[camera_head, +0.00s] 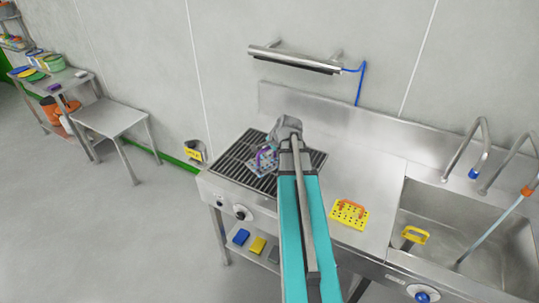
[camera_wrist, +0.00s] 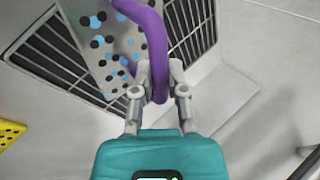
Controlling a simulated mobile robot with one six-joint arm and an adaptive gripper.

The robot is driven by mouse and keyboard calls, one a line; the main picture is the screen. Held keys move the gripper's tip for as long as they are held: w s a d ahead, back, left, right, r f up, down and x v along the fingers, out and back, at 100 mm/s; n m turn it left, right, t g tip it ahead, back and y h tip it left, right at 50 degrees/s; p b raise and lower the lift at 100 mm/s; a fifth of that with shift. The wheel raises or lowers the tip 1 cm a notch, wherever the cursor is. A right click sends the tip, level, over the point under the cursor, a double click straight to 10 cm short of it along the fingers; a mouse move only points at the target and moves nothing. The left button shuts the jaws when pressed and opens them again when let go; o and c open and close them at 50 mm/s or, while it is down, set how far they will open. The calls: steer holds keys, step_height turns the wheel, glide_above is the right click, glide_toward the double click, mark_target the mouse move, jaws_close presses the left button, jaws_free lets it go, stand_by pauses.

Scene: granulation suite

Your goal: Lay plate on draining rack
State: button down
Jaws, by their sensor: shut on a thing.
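A grey perforated plate (camera_head: 258,165) with a purple handle is over the black-barred draining rack (camera_head: 232,158) at the left of the steel counter. My gripper (camera_head: 275,146) is shut on the purple handle. In the wrist view the fingers (camera_wrist: 158,88) close around the handle (camera_wrist: 157,50), and the grey plate (camera_wrist: 112,62) with blue and black holes lies beyond it. The rack's bars (camera_wrist: 55,62) show on both sides of the plate. I cannot tell whether the plate touches the bars. My arm hides part of the rack's right side.
A yellow perforated plate (camera_head: 346,216) with an orange handle lies on the counter right of my arm. A sink (camera_head: 455,262) with taps is at the right. A steel rail (camera_head: 294,59) hangs on the wall. Coloured blocks sit on the shelf below (camera_head: 225,250).

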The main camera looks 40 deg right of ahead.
steer(key=w+d+f+b, duration=0.7)
steer(key=w+f+b, duration=0.1)
steer(key=w, duration=0.1)
steer(key=shift+w+d+f, duration=0.15)
steer(key=shift+w+f, duration=0.05)
steer(key=shift+f, duration=0.1)
stand_by(0.3)
steer(key=shift+w+d+f+b, duration=0.15)
steer(key=shift+f+b, duration=0.85)
steer(key=shift+b, duration=0.05)
steer(key=shift+w+d+f+b, duration=0.1)
steer(key=shift+w+f+b, duration=0.05)
steer(key=shift+f+b, duration=0.85)
steer(key=shift+f, duration=0.1)
steer(key=c, duration=0.7)
jaws_free()
